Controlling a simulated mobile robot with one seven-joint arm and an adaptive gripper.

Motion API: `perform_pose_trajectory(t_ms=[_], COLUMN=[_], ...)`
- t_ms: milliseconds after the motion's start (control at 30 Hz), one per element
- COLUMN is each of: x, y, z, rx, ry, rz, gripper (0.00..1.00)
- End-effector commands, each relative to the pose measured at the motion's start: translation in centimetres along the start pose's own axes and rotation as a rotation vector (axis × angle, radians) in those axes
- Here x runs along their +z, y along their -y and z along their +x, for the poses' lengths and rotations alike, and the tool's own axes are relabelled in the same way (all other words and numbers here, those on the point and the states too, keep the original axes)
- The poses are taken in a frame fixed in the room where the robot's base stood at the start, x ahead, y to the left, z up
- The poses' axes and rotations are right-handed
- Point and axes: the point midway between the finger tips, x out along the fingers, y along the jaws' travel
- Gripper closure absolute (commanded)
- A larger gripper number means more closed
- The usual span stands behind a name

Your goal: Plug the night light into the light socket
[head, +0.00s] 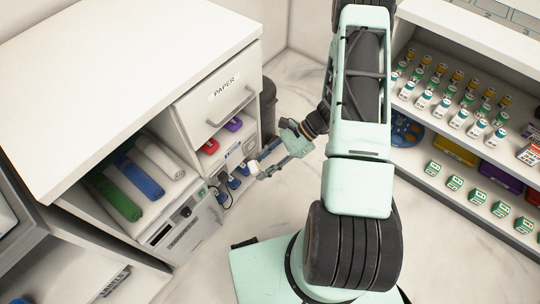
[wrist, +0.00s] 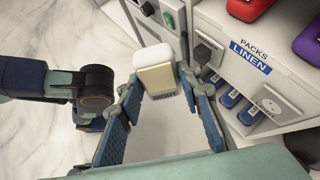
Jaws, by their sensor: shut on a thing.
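The night light (wrist: 157,72) is a small cream block with a rounded white top and the word NIGHT on its side. My gripper (wrist: 158,88) is shut on it, one blue-padded finger at each side. In the head view the night light (head: 253,167) shows as a small pale block at the tip of my gripper (head: 266,163), in front of the cabinet. A pale socket plate (wrist: 272,104) with a round outlet sits on the cabinet front, right of the night light and apart from it. Its lettering is too small to read.
A dark plug (wrist: 204,54) sits on the cabinet front near the night light. Blue packs (wrist: 228,98) lie in a low compartment beside the socket plate. A LINEN label (wrist: 250,56) and red pack (wrist: 248,8) are above. Open floor (wrist: 60,30) lies to the left.

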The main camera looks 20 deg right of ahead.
Motion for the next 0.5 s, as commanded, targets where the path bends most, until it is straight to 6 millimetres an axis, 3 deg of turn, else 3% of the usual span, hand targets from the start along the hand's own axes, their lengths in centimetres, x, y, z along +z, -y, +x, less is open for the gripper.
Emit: perform_pose_trajectory(t_ms=[33, 200, 500], x=[-1.9, -5.2, -12.2], y=[0.5, 3.5, 8.2], z=[1.9, 4.3, 4.4], rx=[-0.068, -0.307, -0.704], ry=[0.034, 0.121, 0.223], rz=[0.058, 0.22, 0.44], gripper=[0.92, 0.92, 0.92])
